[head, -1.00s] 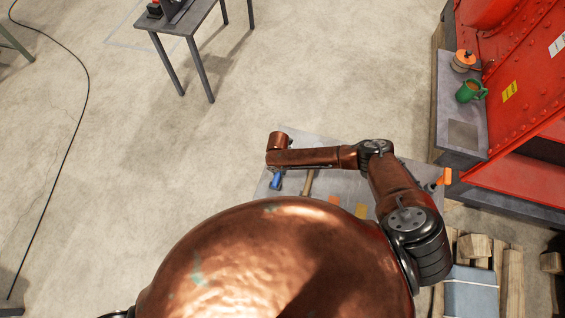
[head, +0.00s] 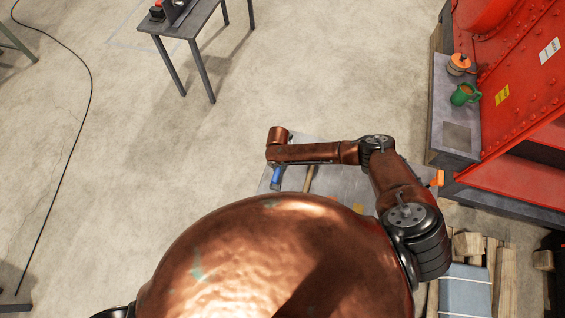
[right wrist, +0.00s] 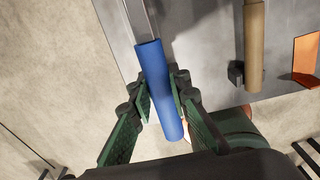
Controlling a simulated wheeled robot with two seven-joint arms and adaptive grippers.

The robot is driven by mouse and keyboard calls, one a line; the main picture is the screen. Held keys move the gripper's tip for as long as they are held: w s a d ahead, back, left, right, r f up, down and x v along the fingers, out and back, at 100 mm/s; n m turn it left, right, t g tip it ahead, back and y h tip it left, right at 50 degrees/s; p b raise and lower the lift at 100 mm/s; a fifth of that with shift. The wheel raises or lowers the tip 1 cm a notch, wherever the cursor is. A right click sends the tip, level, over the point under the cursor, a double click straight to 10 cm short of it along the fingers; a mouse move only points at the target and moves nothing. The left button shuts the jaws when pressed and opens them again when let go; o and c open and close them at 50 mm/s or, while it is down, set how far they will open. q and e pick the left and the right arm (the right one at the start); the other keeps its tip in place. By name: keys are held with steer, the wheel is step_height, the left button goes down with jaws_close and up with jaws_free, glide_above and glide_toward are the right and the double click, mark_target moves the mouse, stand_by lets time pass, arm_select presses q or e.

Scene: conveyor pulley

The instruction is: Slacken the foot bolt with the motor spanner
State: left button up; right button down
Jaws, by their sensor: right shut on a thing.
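A tool with a blue handle (right wrist: 155,70) and a flat grey metal shank (right wrist: 142,18) fills the middle of the right wrist view. It looks like the motor spanner, but its working end is out of view. My right gripper (right wrist: 161,98) is shut on the blue handle, with one green-padded finger on each side. In the head view the blue handle (head: 277,177) shows just below the end of my right arm, over the left part of a grey tool bench (head: 335,185). My left gripper is not in view. I cannot pick out the foot bolt.
A wooden-handled tool (head: 309,179) lies beside the blue handle on the bench, with an orange piece (right wrist: 305,60) farther right. Open floor lies left and beyond.

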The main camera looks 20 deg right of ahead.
mark_target(279, 171)
steer(key=shift+r, duration=0.2)
steer(key=s+r+p, duration=0.2)
steer(key=shift+a+p, duration=0.3)
steer(key=shift+s+a+r, duration=0.2)
steer(key=shift+s+r, duration=0.25)
steer(key=shift+s, duration=0.3)
steer(key=s+a+r, duration=0.3)
steer(key=s+r, duration=0.6)
steer(key=s, duration=0.2)
stand_by(0.5)
steer(key=shift+w, duration=0.1)
stand_by(0.4)
